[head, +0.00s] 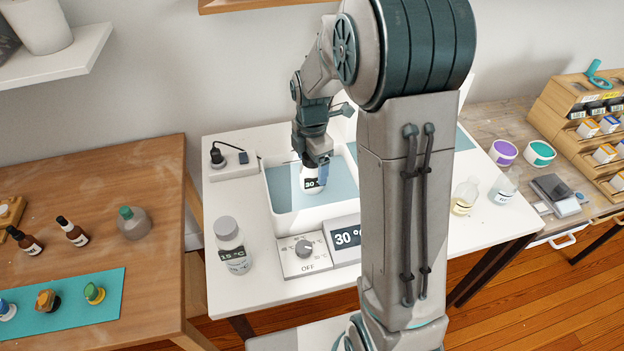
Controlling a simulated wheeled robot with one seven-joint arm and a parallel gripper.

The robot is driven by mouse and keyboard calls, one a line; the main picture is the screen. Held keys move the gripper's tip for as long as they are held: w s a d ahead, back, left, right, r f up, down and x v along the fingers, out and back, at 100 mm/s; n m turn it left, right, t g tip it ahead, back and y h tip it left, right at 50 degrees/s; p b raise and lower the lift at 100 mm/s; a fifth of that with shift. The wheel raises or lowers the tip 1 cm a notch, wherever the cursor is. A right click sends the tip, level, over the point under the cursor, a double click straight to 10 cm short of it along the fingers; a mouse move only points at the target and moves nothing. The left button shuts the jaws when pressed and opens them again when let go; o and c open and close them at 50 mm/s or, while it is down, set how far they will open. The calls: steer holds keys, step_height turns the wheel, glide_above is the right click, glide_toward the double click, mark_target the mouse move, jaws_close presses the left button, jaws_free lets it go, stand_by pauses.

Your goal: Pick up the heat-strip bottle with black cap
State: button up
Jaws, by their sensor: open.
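A bottle with a dark strip reading "30" (312,184) stands in the water bath (279,200) on the white table. My gripper (316,166) points down over its top and hides its cap, so I cannot see the cap's colour. The gripper is open, with its fingers at the bottle's upper part; I cannot tell whether they touch it. Another bottle (231,246), with a grey cap and a strip reading "15 °C", stands on the table at the bath's front left.
A control box with a dial at OFF (304,254) and a "30 °" display (347,237) sit in front of the bath. A power strip (231,165) lies behind left. My arm hides the table's middle right; clear bottles (465,196) stand beyond.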

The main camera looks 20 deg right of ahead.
steer(key=c, duration=1.6)
steer(key=shift+r, duration=0.15)
steer(key=shift+c, duration=0.7)
